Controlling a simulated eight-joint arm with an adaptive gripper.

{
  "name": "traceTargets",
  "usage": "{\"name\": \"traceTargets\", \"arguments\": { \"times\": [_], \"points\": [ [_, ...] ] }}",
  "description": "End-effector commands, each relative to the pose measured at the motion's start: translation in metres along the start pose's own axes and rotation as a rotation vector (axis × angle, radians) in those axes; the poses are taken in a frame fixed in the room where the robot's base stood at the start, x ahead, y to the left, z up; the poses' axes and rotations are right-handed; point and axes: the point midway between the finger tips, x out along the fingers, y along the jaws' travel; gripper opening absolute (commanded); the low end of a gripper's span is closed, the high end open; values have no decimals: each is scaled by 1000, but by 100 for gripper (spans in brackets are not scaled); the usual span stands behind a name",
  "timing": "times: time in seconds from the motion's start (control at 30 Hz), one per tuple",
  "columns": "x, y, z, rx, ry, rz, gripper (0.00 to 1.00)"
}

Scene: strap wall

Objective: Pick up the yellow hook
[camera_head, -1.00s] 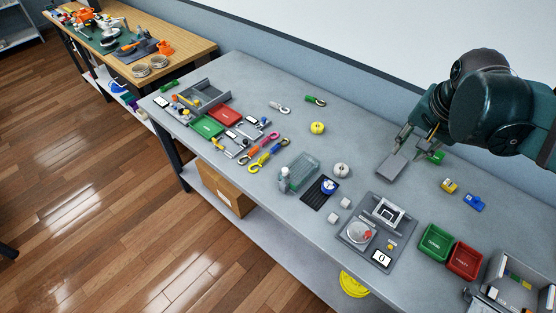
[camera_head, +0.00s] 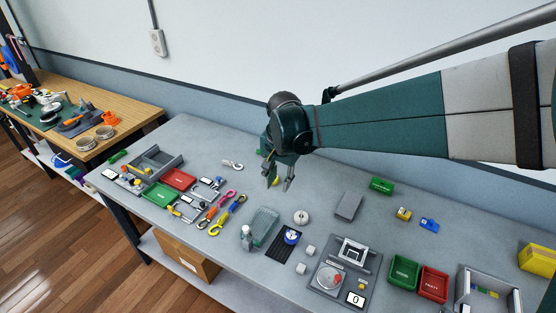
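The yellow hook (camera_head: 214,230) lies on the grey table left of centre. It is at the near end of a dark strap piece, with another yellow end (camera_head: 242,198) at the far side. An orange hook (camera_head: 207,217) and a pink hook (camera_head: 228,195) lie close beside it. My gripper (camera_head: 279,187) is above the table, to the right of and beyond the yellow hook, fingers pointing down. Its fingers are apart, and I see nothing held. A yellow round thing (camera_head: 275,182) shows partly behind the fingers, mostly hidden.
A clear box (camera_head: 262,226) and a white spool (camera_head: 301,217) stand right of the hooks. Green (camera_head: 160,196) and red (camera_head: 179,179) trays lie to the left. A grey hook (camera_head: 232,165) lies behind. A scale station (camera_head: 345,265) is at front right.

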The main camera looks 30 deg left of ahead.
Motion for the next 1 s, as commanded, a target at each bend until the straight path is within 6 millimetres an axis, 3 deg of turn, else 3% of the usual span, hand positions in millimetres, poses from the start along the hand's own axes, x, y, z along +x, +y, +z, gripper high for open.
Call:
{"name": "traceTargets", "arguments": {
  "times": [0.1, 0.6, 0.8, 1.0],
  "points": [
    [18, -32, 11, -3, -18, 11, 27],
    [98, -146, 79, -3, -84, 71, 27],
    [127, -178, 107, -1, -101, 95, 27],
    [140, -192, 122, 0, -108, 106, 27]
  ]
}}
